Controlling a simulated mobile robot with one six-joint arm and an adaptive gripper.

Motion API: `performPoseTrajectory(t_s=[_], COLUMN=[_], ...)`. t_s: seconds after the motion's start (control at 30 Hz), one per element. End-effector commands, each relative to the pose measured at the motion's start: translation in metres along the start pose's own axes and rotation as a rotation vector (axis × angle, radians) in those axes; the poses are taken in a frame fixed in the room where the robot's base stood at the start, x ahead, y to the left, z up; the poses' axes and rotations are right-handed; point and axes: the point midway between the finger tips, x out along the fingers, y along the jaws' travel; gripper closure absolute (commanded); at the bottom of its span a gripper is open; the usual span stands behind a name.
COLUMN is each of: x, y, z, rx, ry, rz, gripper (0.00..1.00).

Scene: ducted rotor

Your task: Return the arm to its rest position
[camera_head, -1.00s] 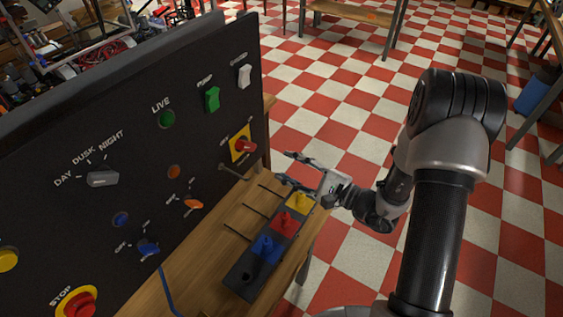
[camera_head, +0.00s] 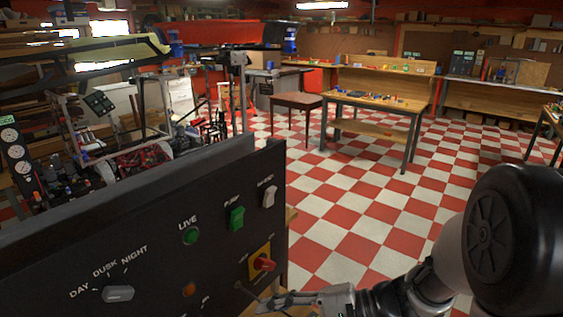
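My arm comes in from the right edge, with a large dark joint in front. My gripper (camera_head: 262,300) is at the bottom centre of the head view, low beside the right end of the black control panel (camera_head: 150,250). Its fingers point left and are partly cut off by the bottom edge, so their opening does not show clearly. I see nothing held between them. A red rotary switch on a yellow plate (camera_head: 259,263) is on the panel just above the fingers.
The panel carries a green lamp (camera_head: 190,236), a green switch (camera_head: 236,218) and a grey selector knob (camera_head: 118,294). Metal-framed equipment is behind the panel. The checkered floor (camera_head: 350,200) is open in the middle.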

Motion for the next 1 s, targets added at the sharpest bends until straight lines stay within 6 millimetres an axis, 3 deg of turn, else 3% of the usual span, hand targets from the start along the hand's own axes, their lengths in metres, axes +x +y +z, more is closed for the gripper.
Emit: performPoseTrajectory(t_s=[0.03,0.1,0.33,0.5,0.7,0.83,1.0], x=[-0.001,-0.006,-0.045,-0.092,-0.142,-0.161,-0.167], y=[0.004,0.017,0.059,0.074,0.068,0.062,0.06], z=[0.021,0.044,0.088,0.098,0.1,0.102,0.102], rx=[-0.056,-0.12,-0.355,-0.548,-0.736,-0.801,-0.822], ry=[-0.001,0.006,0.135,0.324,0.558,0.647,0.68], rz=[0.089,0.221,0.624,0.868,1.043,1.092,1.108], gripper=[0.58,0.58,0.58,0.58,0.58,0.58,0.58])
